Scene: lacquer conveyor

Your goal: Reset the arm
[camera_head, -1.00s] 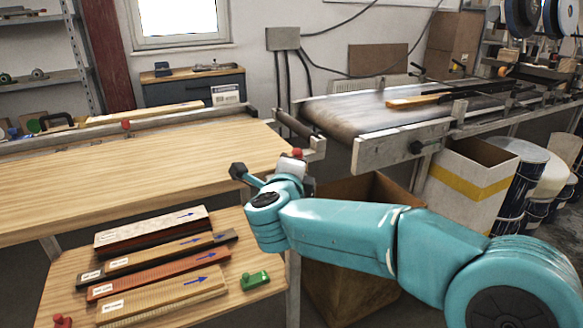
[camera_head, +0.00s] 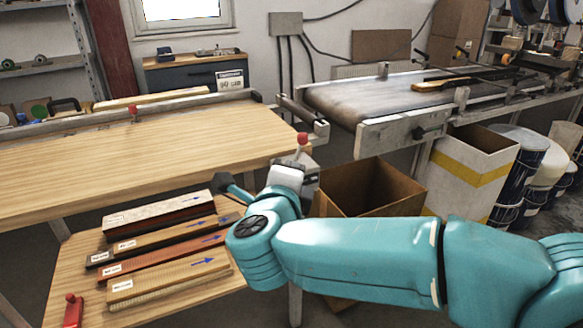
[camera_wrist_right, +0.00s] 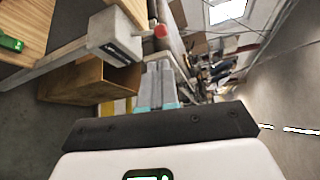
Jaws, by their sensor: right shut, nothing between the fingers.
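My right arm, teal, comes in from the right in the head view and reaches to the corner of the work table. Its gripper (camera_wrist_right: 160,85) shows in the wrist view, with the fingers together and nothing between them. In the head view its white and dark end parts are seen from behind, and the fingertips are hard to make out. The gripper is near the table's right end, by a post with a red knob (camera_head: 302,138); the same red knob shows beyond the fingers in the wrist view (camera_wrist_right: 160,30). My left gripper is in neither view.
Several labelled boards (camera_head: 165,280) lie on a low wooden shelf (camera_head: 70,262) below the work table (camera_head: 120,155). A red clamp (camera_head: 73,312) is at its front. A cardboard box (camera_head: 375,190) stands on the floor behind my arm. A conveyor (camera_head: 365,103) carries a wooden piece (camera_head: 435,84).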

